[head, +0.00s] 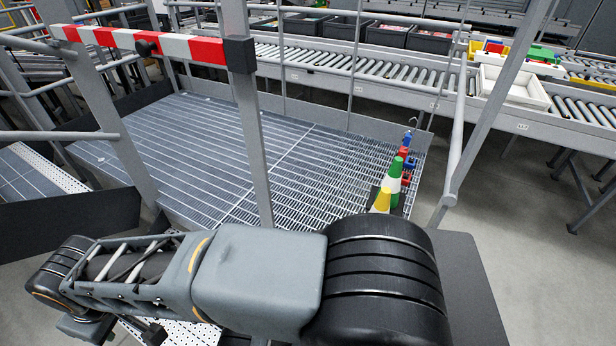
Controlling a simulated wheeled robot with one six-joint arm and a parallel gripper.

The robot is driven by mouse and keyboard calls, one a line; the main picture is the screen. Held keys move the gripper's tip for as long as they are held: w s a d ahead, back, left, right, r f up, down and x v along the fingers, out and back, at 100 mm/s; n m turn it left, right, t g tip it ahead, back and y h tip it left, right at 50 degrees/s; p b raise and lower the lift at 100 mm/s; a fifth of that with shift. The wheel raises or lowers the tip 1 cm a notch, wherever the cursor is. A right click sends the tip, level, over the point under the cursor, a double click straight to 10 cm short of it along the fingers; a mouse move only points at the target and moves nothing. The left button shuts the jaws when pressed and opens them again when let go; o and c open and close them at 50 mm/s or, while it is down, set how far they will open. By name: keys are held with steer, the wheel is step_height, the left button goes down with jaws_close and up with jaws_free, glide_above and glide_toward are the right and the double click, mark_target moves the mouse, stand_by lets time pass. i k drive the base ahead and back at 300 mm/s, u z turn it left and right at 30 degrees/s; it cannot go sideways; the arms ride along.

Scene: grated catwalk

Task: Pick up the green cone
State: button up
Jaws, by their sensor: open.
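The green cone (396,167) has a white band and stands upright at the right edge of the grated platform, beyond my arm. A yellow cone (382,199) with a white band stands just in front of it and overlaps its lower left side. My arm's large dark joint hides the floor just in front of the cones. My arm stretches across the bottom of the view, well to the near side of the cones. My gripper does not show in the head view.
Small red and blue objects (405,166) sit behind the green cone, along the platform's edge. A red-and-white barrier bar (150,44) and grey posts stand at the left and middle. Most of the grating (240,150) is clear. A roller conveyor (370,80) with bins runs behind.

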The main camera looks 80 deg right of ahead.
mark_target(391, 180)
steer(key=k, duration=1.65)
steer(key=u, duration=1.15)
steer(key=i, duration=2.7)
steer(key=z, duration=4.8)
steer(key=i, duration=1.65)
